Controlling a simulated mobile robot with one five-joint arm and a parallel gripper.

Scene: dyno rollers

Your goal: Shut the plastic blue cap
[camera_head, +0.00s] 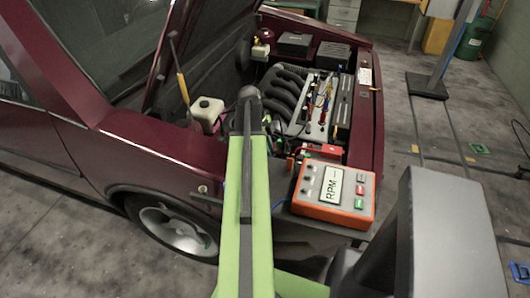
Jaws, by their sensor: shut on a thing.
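My green and grey arm reaches from the bottom of the view up over the open engine bay of a dark red car. Its end, with my gripper (249,94), is beside the engine, to the right of a white plastic reservoir (207,109). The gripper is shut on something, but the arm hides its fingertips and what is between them. I cannot make out a blue cap; it may be hidden behind the arm or too small to tell.
The engine's black intake pipes (284,90) are right of my gripper. An orange RPM meter (334,196) lies at the bay's front edge, near a small red box (319,151). A yellow-handled rod (181,84) stands left of the reservoir. The floor (432,125) to the right is mostly clear.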

